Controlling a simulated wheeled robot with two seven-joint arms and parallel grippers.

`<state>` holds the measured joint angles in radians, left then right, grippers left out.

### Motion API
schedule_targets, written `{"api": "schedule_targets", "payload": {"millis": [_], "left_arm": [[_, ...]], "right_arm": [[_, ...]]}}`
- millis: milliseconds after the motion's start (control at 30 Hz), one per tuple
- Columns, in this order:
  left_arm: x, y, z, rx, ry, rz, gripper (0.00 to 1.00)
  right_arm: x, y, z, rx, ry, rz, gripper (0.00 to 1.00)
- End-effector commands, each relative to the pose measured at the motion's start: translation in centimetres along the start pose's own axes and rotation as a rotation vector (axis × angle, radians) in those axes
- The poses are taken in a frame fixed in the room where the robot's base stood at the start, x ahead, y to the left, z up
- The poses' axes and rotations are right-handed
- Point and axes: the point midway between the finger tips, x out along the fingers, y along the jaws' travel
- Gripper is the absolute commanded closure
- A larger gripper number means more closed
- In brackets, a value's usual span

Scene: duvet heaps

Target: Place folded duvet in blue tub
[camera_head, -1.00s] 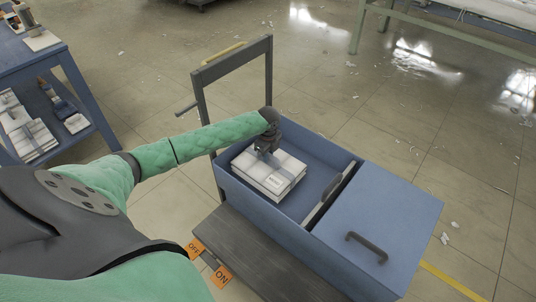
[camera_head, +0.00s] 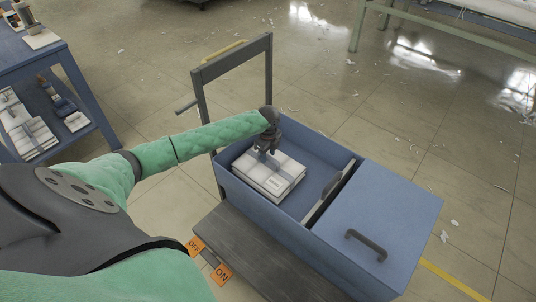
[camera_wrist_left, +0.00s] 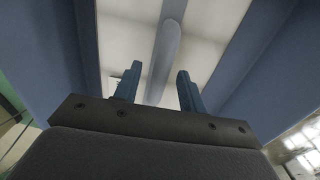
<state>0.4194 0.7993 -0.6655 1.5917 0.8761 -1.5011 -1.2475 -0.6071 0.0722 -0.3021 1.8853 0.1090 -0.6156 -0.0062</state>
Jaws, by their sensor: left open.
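A folded white duvet (camera_head: 268,178) with a grey-blue band around it lies inside the open left part of the blue tub (camera_head: 262,209), near its left end. My left gripper (camera_head: 263,152) is just above the duvet's far edge. In the left wrist view the left gripper (camera_wrist_left: 158,88) has its two fingers apart, with the white duvet (camera_wrist_left: 208,62) and its band beyond them. I cannot tell whether the fingertips touch the duvet. My right gripper is not in view.
The tub's right part has a blue lid (camera_head: 378,215) with a dark handle. The tub stands on a dark cart (camera_head: 250,245) with an upright frame. A blue shelf table (camera_head: 70,75) at the left holds more folded bundles (camera_head: 36,138). The floor behind is mostly clear.

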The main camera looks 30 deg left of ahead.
Motion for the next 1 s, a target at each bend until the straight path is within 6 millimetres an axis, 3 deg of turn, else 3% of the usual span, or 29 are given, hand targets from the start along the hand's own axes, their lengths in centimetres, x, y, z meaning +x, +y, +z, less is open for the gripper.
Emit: {"api": "schedule_targets", "payload": {"millis": [167,500,700,1000], "left_arm": [[-1.5,-0.1,0.1,0.0,-0.001,-0.003,0.59],[-8.3,-0.1,0.1,0.001,-0.002,-0.002,0.59],[-11.3,-0.1,0.1,-0.001,-0.001,-0.002,0.59],[-13.1,0.0,0.0,0.0,0.001,0.0,0.59]], "right_arm": [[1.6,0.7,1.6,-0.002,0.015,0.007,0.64],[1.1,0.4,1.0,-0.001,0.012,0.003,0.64],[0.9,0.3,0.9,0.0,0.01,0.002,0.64],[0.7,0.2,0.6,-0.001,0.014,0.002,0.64]]}}
